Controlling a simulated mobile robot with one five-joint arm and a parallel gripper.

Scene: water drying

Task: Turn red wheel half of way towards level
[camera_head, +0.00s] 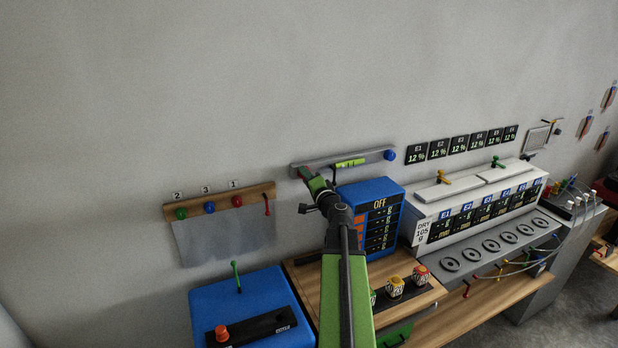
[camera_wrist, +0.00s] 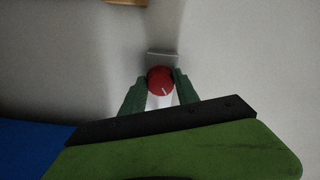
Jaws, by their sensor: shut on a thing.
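The red wheel (camera_wrist: 160,80) is a round red knob with a short white line on its face, seen in the wrist view. My gripper (camera_wrist: 161,76) is shut on it, one green finger on each side. In the head view my gripper (camera_head: 308,176) is at the left end of a grey bar on the wall and mostly hides the wheel. The bar (camera_head: 325,165) slopes up to the right. It carries a yellow-green level vial (camera_head: 349,163) in its middle and a blue wheel (camera_head: 389,155) at its right end.
A blue box marked OFF (camera_head: 375,190) stands close to the right of my arm. A wooden rail (camera_head: 220,201) with coloured knobs hangs left. A blue box (camera_head: 252,290) with a green lever (camera_head: 236,276) sits below. The wall above the bar is clear.

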